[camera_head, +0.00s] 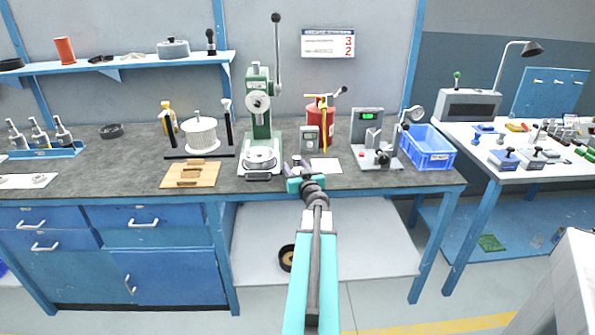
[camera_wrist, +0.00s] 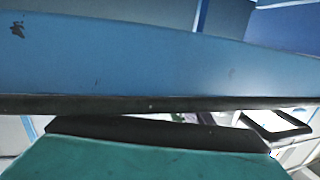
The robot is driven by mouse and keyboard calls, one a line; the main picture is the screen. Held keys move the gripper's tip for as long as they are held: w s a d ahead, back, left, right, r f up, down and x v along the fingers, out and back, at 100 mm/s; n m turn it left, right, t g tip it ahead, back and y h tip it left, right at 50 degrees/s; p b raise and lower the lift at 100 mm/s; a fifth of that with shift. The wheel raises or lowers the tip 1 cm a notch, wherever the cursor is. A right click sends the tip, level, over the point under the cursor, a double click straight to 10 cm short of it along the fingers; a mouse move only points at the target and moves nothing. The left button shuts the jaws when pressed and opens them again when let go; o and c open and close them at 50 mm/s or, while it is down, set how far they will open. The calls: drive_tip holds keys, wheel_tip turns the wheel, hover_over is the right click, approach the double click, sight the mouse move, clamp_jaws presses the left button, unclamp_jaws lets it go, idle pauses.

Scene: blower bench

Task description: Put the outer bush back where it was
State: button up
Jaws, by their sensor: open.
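My gripper (camera_head: 301,166) is at the front edge of the bench (camera_head: 270,190), in front of the green arbor press (camera_head: 259,110), at the end of my outstretched arm. It is open, and I see nothing held in it. I cannot identify the outer bush with certainty. A dark ring (camera_head: 287,258) with a tan inside rests on the low shelf below the bench, and another dark ring (camera_head: 111,131) lies on the bench at the left. The wrist view is mostly filled by a blue surface (camera_wrist: 150,60) very close to the camera, above a teal part of mine.
A wooden board (camera_head: 190,175) lies left of the press. A small grey meter (camera_head: 310,139), a red cylinder (camera_head: 321,112), a grey gauge stand (camera_head: 376,140) and a blue bin (camera_head: 427,147) stand to the right. The bench left of the white spool (camera_head: 201,134) has free room.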

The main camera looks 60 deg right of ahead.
drive_tip(key=shift+r, duration=0.15)
drive_tip(key=shift+b+v, duration=0.55)
drive_tip(key=shift+v, duration=2.55)
drive_tip(key=shift+r+p, duration=0.1)
drive_tip(key=shift+p, duration=0.45)
drive_tip(key=p+v, duration=0.2)
drive_tip(key=p, duration=0.3)
drive_tip(key=shift+s+a, duration=0.25)
drive_tip(key=shift+s, duration=0.05)
drive_tip(key=shift+s+a+p, duration=0.1)
drive_tip(key=shift+p, duration=0.6)
drive_tip(key=p+v, duration=0.2)
drive_tip(key=p, duration=0.5)
drive_tip(key=shift+s+a, duration=0.1)
drive_tip(key=shift+s, duration=0.05)
drive_tip(key=shift+s+a+p, duration=0.15)
drive_tip(key=shift+p, duration=0.2)
drive_tip(key=shift+s, duration=0.15)
